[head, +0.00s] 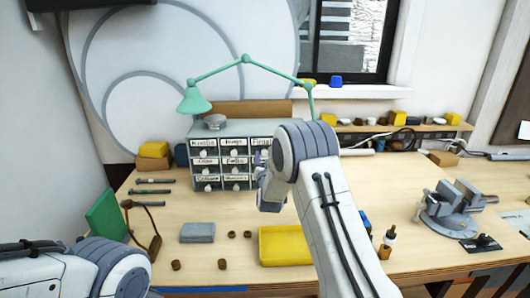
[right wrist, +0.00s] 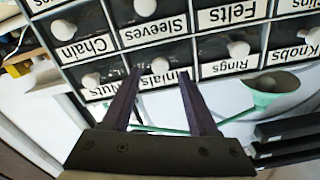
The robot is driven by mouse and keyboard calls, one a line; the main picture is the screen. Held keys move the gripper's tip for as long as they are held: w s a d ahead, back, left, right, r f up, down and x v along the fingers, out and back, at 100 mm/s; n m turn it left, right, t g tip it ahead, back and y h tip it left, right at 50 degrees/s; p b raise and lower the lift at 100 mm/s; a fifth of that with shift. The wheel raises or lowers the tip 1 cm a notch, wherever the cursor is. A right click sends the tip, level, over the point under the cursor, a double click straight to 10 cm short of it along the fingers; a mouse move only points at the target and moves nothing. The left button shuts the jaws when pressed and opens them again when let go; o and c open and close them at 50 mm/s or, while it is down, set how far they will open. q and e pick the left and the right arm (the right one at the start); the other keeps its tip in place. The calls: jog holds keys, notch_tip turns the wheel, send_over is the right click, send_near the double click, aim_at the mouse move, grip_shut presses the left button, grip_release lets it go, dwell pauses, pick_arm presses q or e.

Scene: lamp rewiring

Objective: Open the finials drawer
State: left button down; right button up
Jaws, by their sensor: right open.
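The grey drawer cabinet (head: 233,130) stands at the back of the bench, with rows of labelled drawers and white knobs. The finials drawer is in its top row and looks shut; part of its label shows in the head view (head: 262,141). The right wrist view is upside down, and there the finials knob (right wrist: 160,65) lies just beyond and between my fingertips. My right gripper (right wrist: 160,76) is open, facing the drawer front; one finger covers part of the finials label. In the head view my right arm hides the cabinet's right side. My left gripper is out of view.
A green lamp (head: 195,101) arches over the cabinet; its shade also shows in the right wrist view (right wrist: 270,90). A yellow tray (head: 285,247), a grey block (head: 197,232) and small brown parts lie in front. A vise (head: 450,205) stands at right.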

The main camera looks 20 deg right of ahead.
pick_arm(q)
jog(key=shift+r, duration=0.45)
pick_arm(e)
jog(key=shift+x, duration=1.25)
jog(key=shift+c, duration=0.3)
grip_shut()
